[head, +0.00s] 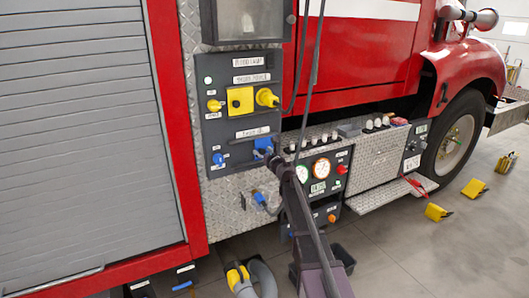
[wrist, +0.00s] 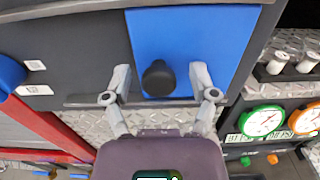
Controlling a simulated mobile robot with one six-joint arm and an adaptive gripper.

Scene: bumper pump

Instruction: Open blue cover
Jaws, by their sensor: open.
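The blue cover (wrist: 190,35) is a flat blue square on the dark pump panel, with a round black knob (wrist: 158,78) near its lower edge. It lies flat against the panel in the wrist view. In the head view the blue cover (head: 263,143) is small and partly hidden by my arm. My gripper (wrist: 160,94) is open, with one finger on each side of the knob. I cannot tell whether the fingers touch the cover. In the head view my gripper (head: 268,155) is at the cover's lower part.
A yellow cover (head: 240,100) and yellow knob (head: 266,97) sit above on the same panel. A blue knob (head: 218,159) is to the left. Gauges (head: 321,168) are on the lower right. A grey roller shutter (head: 80,130) fills the left. Yellow chocks (head: 474,188) lie on the floor.

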